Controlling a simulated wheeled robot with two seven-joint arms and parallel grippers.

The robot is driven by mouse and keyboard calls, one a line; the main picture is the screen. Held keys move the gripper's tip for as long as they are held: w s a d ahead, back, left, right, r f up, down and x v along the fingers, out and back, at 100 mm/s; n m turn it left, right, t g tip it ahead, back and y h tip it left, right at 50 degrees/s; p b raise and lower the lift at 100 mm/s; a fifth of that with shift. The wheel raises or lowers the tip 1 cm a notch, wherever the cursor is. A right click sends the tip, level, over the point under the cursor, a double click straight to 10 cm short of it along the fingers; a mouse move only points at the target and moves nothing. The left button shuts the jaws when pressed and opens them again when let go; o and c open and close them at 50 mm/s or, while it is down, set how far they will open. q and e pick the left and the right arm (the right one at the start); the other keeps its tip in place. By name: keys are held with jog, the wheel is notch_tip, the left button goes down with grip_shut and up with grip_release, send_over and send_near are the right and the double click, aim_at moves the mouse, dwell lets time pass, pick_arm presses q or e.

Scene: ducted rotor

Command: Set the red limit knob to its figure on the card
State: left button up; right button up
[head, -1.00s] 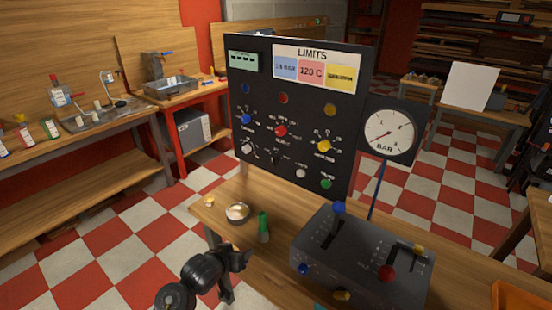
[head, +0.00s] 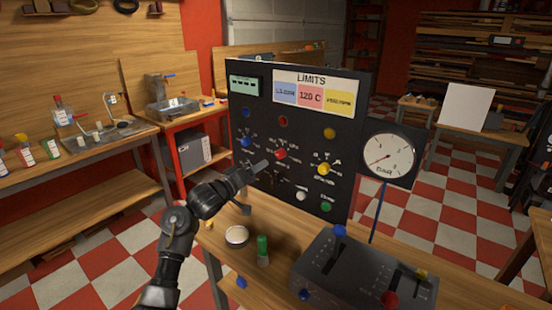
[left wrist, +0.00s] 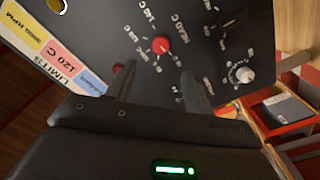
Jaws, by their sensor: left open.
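The red limit knob (head: 281,154) sits mid-left on the black upright panel (head: 345,120), ringed by white scale marks. In the left wrist view the red knob (left wrist: 160,44) shows just beyond the fingertips, between their lines; I cannot read its setting surely. The LIMITS card (head: 318,78) is on the panel's top, its red field reading 120 C; the card also shows in the left wrist view (left wrist: 62,58). My left gripper (head: 255,186) is open and empty in front of the panel, below and left of the knob. My right gripper is not in view.
A blue knob (head: 246,142), yellow knob (head: 323,168), white knob (head: 301,195) and green knob (head: 326,207) share the panel. A pressure gauge (head: 389,154) stands at right.

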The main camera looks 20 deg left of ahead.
aim_at(279, 156)
pick_arm(q)
jog(key=p+x, duration=0.1)
jog(key=x, duration=0.9)
jog(key=shift+w+d+p, duration=0.1)
jog(key=shift+w+p, duration=0.2)
jog(key=shift+p, duration=0.05)
jog(key=c, duration=1)
